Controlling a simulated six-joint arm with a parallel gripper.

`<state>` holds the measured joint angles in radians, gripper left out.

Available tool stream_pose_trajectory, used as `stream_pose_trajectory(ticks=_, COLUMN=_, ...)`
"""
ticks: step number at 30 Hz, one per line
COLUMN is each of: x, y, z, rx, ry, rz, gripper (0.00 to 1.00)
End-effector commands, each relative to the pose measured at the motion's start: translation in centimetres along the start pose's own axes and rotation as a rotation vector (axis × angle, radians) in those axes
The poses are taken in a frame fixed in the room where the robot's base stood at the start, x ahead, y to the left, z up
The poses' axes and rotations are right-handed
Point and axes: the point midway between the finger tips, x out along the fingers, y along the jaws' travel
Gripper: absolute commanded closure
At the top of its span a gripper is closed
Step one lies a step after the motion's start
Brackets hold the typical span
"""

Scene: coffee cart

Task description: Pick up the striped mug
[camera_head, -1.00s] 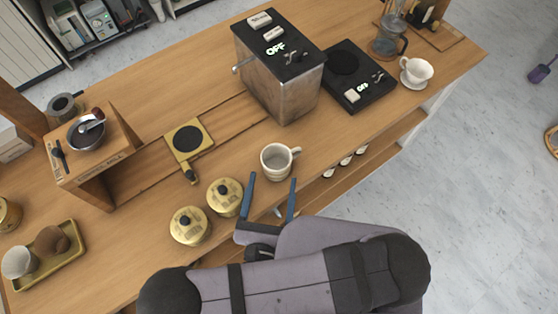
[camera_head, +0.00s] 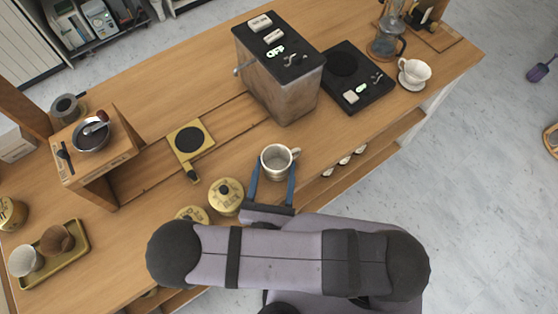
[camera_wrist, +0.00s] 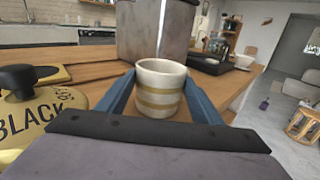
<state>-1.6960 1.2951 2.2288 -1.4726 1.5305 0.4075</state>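The striped mug (camera_head: 277,163) stands upright on the wooden counter, in front of the steel machine. In the wrist view the mug (camera_wrist: 160,88) is cream with tan bands and sits between the two blue fingers. In the head view its handle points right. My gripper (camera_head: 274,174) is open, with one finger on each side of the mug. In the wrist view my gripper (camera_wrist: 160,90) has its fingers spread wide around the mug. I cannot tell whether either finger touches it.
Gold canisters (camera_head: 226,196) stand close to the left of my gripper. The steel machine (camera_head: 280,85) is behind the mug. A black scale (camera_head: 357,80) and a white cup (camera_head: 414,72) on a saucer are to the right. The counter directly right of the mug is clear.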

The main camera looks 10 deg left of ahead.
Motion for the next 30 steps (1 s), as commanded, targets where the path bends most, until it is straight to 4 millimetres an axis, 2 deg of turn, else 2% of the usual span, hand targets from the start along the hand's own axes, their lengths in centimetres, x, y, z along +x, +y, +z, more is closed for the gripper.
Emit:
stream_pose_trajectory(ticks=1, x=0.0, y=0.0, z=0.0, rx=0.000, ry=0.000, rz=0.000, gripper=0.61)
stream_pose_trajectory(ticks=2, x=0.0, y=0.0, z=0.0, rx=0.000, ry=0.000, rz=0.000, gripper=0.68)
stream_pose_trajectory(ticks=11, x=0.0, y=0.0, z=0.2, rx=0.000, ry=-0.001, rz=-0.001, gripper=0.68)
stream_pose_trajectory(ticks=16, x=0.0, y=0.0, z=0.9, rx=0.000, ry=-0.002, rz=-0.001, gripper=0.68)
stream_pose_trajectory(ticks=23, x=0.0, y=0.1, z=3.5, rx=0.000, ry=-0.002, rz=0.000, gripper=0.68)
stream_pose_trajectory(ticks=30, x=0.0, y=0.2, z=7.0, rx=0.000, ry=-0.002, rz=0.000, gripper=0.68)
